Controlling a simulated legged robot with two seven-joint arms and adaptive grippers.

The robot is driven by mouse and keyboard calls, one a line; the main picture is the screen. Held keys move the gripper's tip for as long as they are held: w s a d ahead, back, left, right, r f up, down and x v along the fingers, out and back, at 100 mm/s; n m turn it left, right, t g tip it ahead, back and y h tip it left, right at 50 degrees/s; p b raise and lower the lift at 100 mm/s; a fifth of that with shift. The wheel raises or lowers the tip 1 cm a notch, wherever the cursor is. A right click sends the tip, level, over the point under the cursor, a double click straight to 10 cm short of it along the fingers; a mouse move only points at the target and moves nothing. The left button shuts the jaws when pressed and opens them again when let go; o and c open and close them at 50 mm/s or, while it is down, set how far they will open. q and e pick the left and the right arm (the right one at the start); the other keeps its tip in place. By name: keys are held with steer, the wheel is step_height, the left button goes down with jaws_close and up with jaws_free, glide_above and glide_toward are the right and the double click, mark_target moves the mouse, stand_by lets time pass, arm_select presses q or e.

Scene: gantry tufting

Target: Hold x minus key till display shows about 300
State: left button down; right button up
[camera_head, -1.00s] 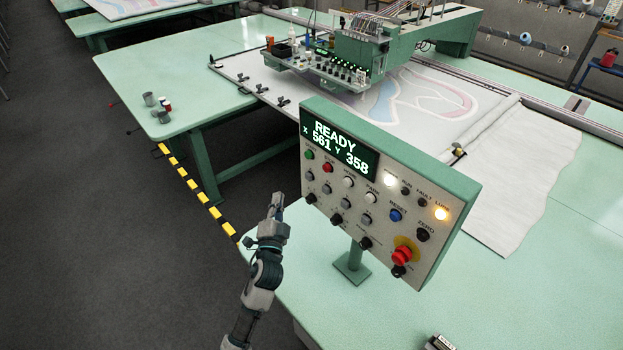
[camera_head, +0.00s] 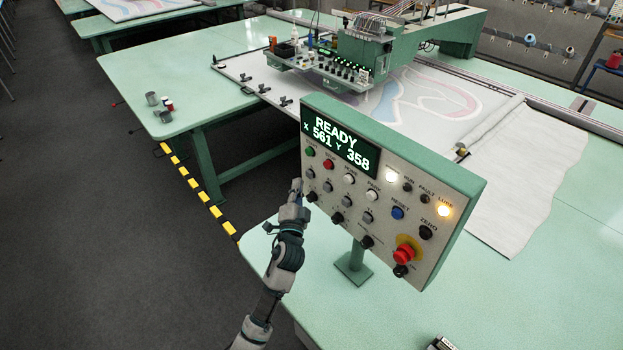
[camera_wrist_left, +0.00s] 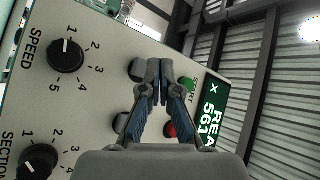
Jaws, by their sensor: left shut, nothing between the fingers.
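The green control panel (camera_head: 446,178) stands on a post on the table, and its display (camera_head: 341,144) reads READY, X 561, Y 358. The display also shows in part in the left wrist view (camera_wrist_left: 212,112). Grey jog keys lie below the coloured buttons; the leftmost, apparently the x minus key (camera_head: 310,173), is under the green button (camera_head: 310,152). It seems to be the upper grey key (camera_wrist_left: 136,68) in the wrist view, its label unreadable. My left gripper (camera_head: 298,184) is shut and empty, fingertips (camera_wrist_left: 160,88) close to this key; contact cannot be told. My right gripper is out of view.
Black knobs (camera_head: 337,218) run below the keys, and a red emergency stop (camera_head: 404,255) sits at lower right. A reset button (camera_head: 397,212) is nearby. The tufting gantry (camera_head: 400,45) stands behind. Open floor lies left of the panel.

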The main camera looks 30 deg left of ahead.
mark_target(309, 174)
arm_select(q)
steer(key=shift+w+d, duration=0.15)
steer(key=shift+w, duration=1.1)
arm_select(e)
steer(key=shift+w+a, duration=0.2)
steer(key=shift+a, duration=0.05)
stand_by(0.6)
